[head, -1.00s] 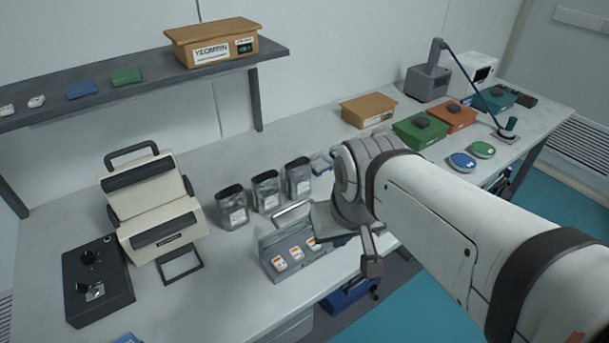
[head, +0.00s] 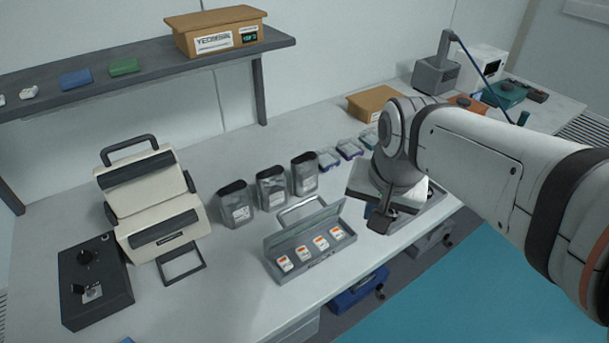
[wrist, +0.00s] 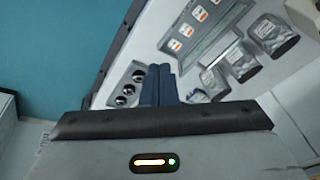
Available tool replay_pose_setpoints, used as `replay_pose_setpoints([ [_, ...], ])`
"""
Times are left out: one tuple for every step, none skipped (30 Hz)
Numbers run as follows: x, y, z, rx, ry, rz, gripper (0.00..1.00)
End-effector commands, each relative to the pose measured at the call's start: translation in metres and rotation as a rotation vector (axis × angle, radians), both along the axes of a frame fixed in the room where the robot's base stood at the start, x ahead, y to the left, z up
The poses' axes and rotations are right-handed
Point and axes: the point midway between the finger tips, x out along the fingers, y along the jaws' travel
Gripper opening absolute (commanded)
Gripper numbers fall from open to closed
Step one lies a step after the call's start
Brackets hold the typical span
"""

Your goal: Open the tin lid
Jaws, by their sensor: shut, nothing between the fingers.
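The grey tin (head: 283,275) sits on the bench in the head view, with its lid (head: 303,213) standing raised along its back edge. Several white-and-orange packs (head: 302,252) lie in a row inside. The open tin also shows in the wrist view (wrist: 196,49). My gripper (head: 380,222) is to the right of the tin, apart from it and pointing down. Its dark fingers (wrist: 160,85) are together with nothing between them. My wrist partly covers a grey tray (head: 428,212), which in the wrist view (wrist: 112,80) holds round black pieces.
Three grey pouches (head: 271,188) stand behind the tin. Small coloured-base containers (head: 349,149) stand behind my gripper. A cream machine (head: 150,205) and a black control box (head: 93,283) are at left. The bench's front edge runs close before the tin.

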Motion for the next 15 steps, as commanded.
replay_pose_setpoints([
  [0.018, 0.012, -0.014, 0.036, 0.020, -0.078, 0.00],
  [0.028, 0.019, -0.016, 0.058, 0.030, -0.134, 0.00],
  [0.040, 0.028, -0.018, 0.086, 0.044, -0.207, 0.00],
  [0.049, 0.035, -0.021, 0.107, 0.054, -0.260, 0.00],
  [0.058, 0.042, -0.023, 0.126, 0.064, -0.311, 0.00],
  [0.068, 0.051, -0.026, 0.148, 0.078, -0.375, 0.00],
  [0.074, 0.057, -0.028, 0.163, 0.088, -0.418, 0.00],
  [0.081, 0.063, -0.029, 0.176, 0.097, -0.460, 0.00],
  [0.088, 0.070, -0.032, 0.192, 0.107, -0.508, 0.00],
  [0.092, 0.075, -0.033, 0.202, 0.114, -0.539, 0.00],
  [0.096, 0.078, -0.034, 0.211, 0.119, -0.567, 0.00],
  [0.100, 0.083, -0.035, 0.219, 0.127, -0.597, 0.00],
  [0.103, 0.085, -0.036, 0.225, 0.131, -0.614, 0.00],
  [0.104, 0.087, -0.036, 0.228, 0.133, -0.627, 0.00],
  [0.106, 0.089, -0.038, 0.232, 0.137, -0.640, 0.00],
])
